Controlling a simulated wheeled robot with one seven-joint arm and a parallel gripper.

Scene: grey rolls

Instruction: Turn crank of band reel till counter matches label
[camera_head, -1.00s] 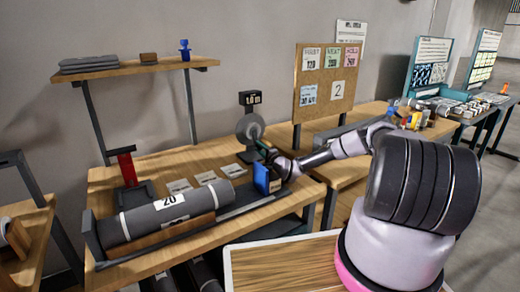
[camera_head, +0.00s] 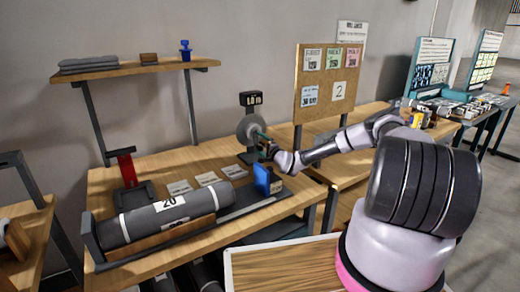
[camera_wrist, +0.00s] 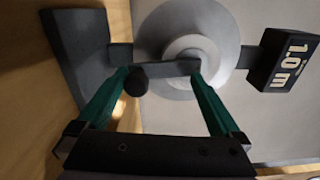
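The band reel is a pale grey disc (camera_head: 247,130) on a dark stand, also seen in the wrist view (camera_wrist: 216,20). Its dark crank arm (camera_wrist: 165,69) crosses the hub, with a round black knob (camera_wrist: 135,82) at its left end. The counter (camera_wrist: 285,60) reads 1.0 m; it sits above the disc in the head view (camera_head: 250,98). My gripper (camera_wrist: 160,74) has its green fingers apart, in front of the crank arm. The knob lies between them, close to the left finger; contact cannot be told. A label (camera_head: 170,202) on the grey roll (camera_head: 170,215) reads 20.
A blue block (camera_head: 263,180) stands at the roll bed's right end. Several small cards (camera_head: 207,178) lie on the bench behind the roll. A red-topped stand (camera_head: 127,168) is at left. A pinboard (camera_head: 327,85) with notes rises behind my arm.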

